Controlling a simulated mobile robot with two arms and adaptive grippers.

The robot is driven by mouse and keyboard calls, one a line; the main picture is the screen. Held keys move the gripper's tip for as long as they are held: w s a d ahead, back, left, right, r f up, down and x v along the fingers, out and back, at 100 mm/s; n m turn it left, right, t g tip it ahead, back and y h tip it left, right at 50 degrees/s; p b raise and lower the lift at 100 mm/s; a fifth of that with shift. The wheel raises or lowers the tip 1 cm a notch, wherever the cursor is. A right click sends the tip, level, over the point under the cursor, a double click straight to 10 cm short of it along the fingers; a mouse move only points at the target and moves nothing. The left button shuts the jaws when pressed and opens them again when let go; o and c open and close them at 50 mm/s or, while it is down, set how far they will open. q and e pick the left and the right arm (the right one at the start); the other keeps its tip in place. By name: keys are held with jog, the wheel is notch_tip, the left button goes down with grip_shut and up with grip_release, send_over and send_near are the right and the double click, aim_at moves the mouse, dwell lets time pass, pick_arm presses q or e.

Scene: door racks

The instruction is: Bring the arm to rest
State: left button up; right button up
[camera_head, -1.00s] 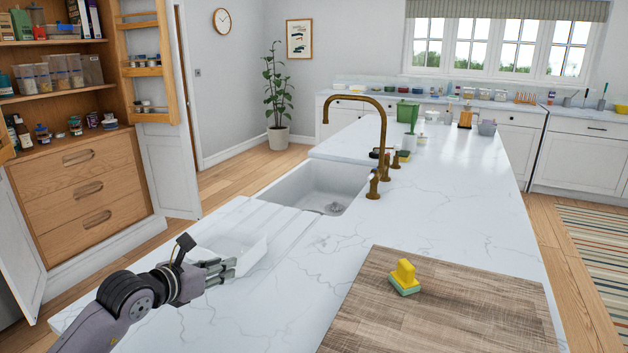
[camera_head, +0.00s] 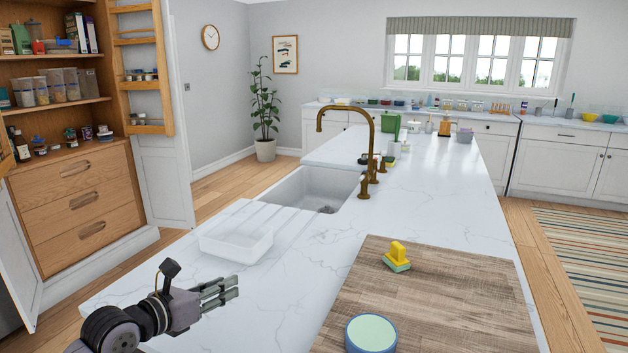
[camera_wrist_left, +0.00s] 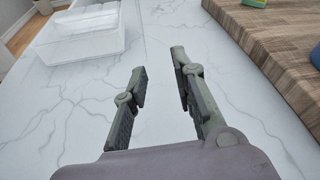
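My left gripper (camera_head: 222,290) is above the near left part of the white marble counter (camera_head: 285,285). In the left wrist view its two fingers (camera_wrist_left: 160,75) stand apart with only counter between them, so it is open and empty. A white tray (camera_head: 236,243) lies on the counter just beyond the gripper and also shows at the upper left of the left wrist view (camera_wrist_left: 85,38). My right gripper is not in view.
A wooden board (camera_head: 440,300) lies to the right, with a yellow-handled sponge (camera_head: 397,257) and a round blue-rimmed container (camera_head: 371,334) on it. The sink (camera_head: 315,190) and brass faucet (camera_head: 373,140) are farther back. An open cupboard (camera_head: 80,200) stands at the left.

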pick_arm(q)
jog(key=s+d+r+n+t+h, duration=0.4)
jog(key=s+r+n+t, duration=0.35)
jog(key=n, duration=0.25)
jog(key=s+a+f+n+g+y, duration=0.25)
jog(key=a+f+n+y, duration=0.45)
jog(key=n, duration=0.5)
jog(key=s+a+f+n+g+y, duration=0.1)
jog(key=s+a+f+n+y, duration=0.4)
jog(key=n+y, duration=0.5)
jog(key=s+f+n+g+h, duration=0.2)
jog(key=s+f+n+g, duration=0.45)
jog(key=f, duration=0.75)
jog(key=s+d+f+g+h, duration=0.2)
jog(key=s+d+f+g, duration=0.1)
jog(key=s, duration=0.5)
jog(key=s+d+f+g+h, duration=0.2)
jog(key=s+d+f+g, duration=0.15)
jog(key=s, duration=0.45)
notch_tip(320, 180, down, 24)
jog(key=f+g, duration=0.1)
jog(key=s+a+f+g, duration=0.1)
jog(key=s+a+f, duration=0.2)
jog(key=s+f, duration=1.4)
jog(key=shift+s+m+g+y, duration=0.3)
jog(key=shift+s+m, duration=0.05)
jog(key=shift+s, duration=0.2)
